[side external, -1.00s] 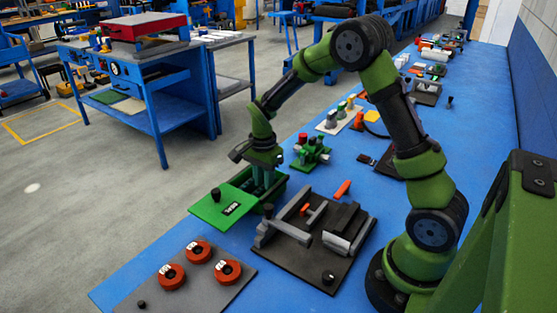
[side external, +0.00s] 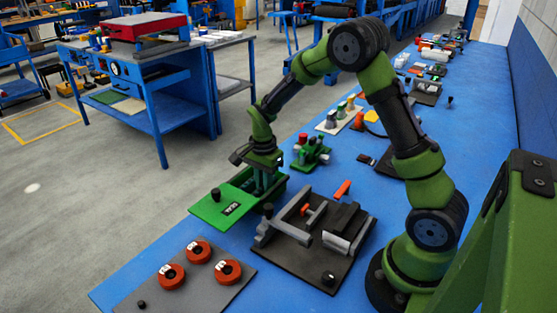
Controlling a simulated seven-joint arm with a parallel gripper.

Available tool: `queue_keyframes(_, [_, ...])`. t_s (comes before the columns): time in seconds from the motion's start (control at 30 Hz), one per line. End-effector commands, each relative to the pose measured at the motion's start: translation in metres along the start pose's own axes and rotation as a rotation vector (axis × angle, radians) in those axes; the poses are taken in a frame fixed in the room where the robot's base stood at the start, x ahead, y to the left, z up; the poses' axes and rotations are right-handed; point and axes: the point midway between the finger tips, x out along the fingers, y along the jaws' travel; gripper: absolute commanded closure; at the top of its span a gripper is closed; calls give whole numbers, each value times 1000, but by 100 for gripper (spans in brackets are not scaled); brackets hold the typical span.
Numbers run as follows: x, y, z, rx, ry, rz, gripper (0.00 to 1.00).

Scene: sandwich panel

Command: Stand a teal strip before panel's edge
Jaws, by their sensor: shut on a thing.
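My gripper (side external: 262,186) points down into the green open box (side external: 281,186) at the middle of the side external view. It is shut on a teal strip, whose outline is hard to make out between the fingers and the box walls. The sandwich panel (side external: 345,220), dark on top with a pale front edge, lies on the dark base plate (side external: 318,272) to the right of the box. The gripper is behind and left of that panel, apart from it.
A green plate with a black knob and a label (side external: 231,209) adjoins the box. A grey board with red rings (side external: 228,271) is in front. A green fixture (side external: 311,153) stands behind.

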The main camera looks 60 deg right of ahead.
Motion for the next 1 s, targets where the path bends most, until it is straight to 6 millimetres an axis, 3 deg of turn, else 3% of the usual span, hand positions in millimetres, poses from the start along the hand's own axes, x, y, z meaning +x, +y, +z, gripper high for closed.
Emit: queue_keyframes(1.0, [-60,-1,0,0,1,-3,100])
